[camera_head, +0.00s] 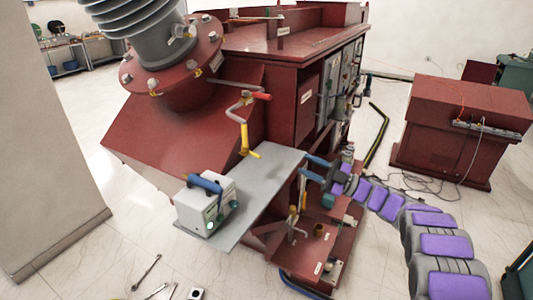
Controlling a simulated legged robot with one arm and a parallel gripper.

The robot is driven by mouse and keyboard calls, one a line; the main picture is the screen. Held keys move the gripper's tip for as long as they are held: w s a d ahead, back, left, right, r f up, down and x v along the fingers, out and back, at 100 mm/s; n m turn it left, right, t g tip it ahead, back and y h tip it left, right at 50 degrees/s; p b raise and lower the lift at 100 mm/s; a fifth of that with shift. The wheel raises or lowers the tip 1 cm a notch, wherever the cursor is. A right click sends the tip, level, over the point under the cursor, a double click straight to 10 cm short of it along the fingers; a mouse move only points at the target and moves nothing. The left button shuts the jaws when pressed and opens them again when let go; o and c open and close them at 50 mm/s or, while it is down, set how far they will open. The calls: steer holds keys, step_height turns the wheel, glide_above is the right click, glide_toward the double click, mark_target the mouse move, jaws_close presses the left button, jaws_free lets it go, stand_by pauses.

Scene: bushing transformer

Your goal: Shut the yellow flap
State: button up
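A yellow part (246,140) hangs on the bent grey pipe with a red handle (262,96), in front of the sloped red transformer wall. It is the most flap-like yellow thing I see, but its shape is too small to tell whether it is open or shut. My gripper (305,164) reaches in from the right, at the right edge of the grey shelf. Its two blue fingers point left and are spread apart, with nothing seen between them. It is to the right of the yellow part and apart from it.
The grey shelf (262,185) carries a white box with a blue handle (208,203). Below my gripper are red ledges with a valve (293,225). Tools (147,272) lie on the floor. A red cabinet (455,130) stands at the right, with cables on the floor.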

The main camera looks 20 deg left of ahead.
steer(key=r+m+t, duration=0.1)
steer(key=m+t, duration=0.1)
steer(key=m+t+h+p, duration=0.4)
steer(key=m+t+p, duration=0.2)
steer(key=m, duration=0.3)
glide_toward(260, 158)
steer(key=b+x, duration=0.1)
steer(key=x, duration=0.9)
steer(key=shift+w, duration=0.1)
jaws_close()
